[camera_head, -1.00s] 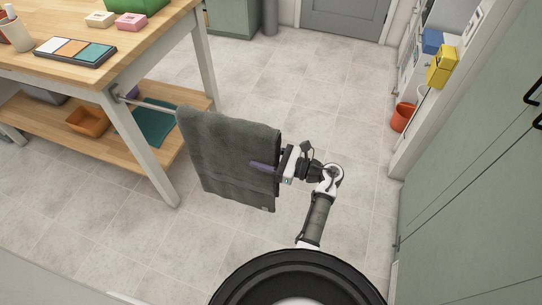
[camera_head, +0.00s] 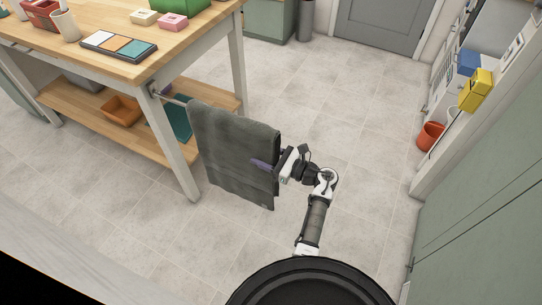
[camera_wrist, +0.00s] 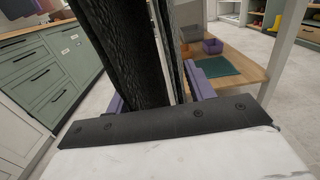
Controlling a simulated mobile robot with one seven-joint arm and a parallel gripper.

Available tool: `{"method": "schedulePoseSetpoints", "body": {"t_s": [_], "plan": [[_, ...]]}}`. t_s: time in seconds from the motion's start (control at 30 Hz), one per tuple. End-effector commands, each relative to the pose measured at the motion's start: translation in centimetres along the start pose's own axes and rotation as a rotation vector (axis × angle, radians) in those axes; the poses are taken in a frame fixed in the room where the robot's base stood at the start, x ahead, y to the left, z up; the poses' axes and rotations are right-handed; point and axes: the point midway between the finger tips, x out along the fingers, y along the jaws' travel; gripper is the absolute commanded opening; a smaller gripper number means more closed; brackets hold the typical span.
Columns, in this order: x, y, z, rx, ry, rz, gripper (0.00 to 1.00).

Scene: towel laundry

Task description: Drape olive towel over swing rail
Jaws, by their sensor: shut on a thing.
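A dark olive-grey towel (camera_head: 232,150) hangs in the middle of the head view, its upper edge running along the swing rail (camera_head: 172,99) that sticks out from the table leg. Most of the rail is hidden by the towel. My gripper (camera_head: 262,164) is at the towel's right edge, its purple finger lying against the near face. In the wrist view the towel (camera_wrist: 130,50) rises as dark layers between the purple fingers of my gripper (camera_wrist: 158,96), which is shut on it. The lower part of the towel hangs free above the floor.
The wooden table (camera_head: 110,70) stands at the left, with a lower shelf (camera_head: 135,130) holding an orange bin (camera_head: 121,109) and a teal cloth (camera_head: 180,118). Green cabinets (camera_head: 480,220) line the right. An orange-red bucket (camera_head: 430,136) stands by the right wall. The tiled floor between is open.

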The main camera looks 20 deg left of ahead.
Motion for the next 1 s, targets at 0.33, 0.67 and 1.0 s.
{"method": "schedulePoseSetpoints", "body": {"t_s": [0.33,0.67,1.0], "plan": [[2.8,0.0,0.3,-0.003,-0.006,0.002,0.0],[5.4,-0.1,0.3,-0.004,-0.006,0.001,0.0],[7.5,-0.1,-0.3,-0.004,-0.006,0.0,0.0]]}}
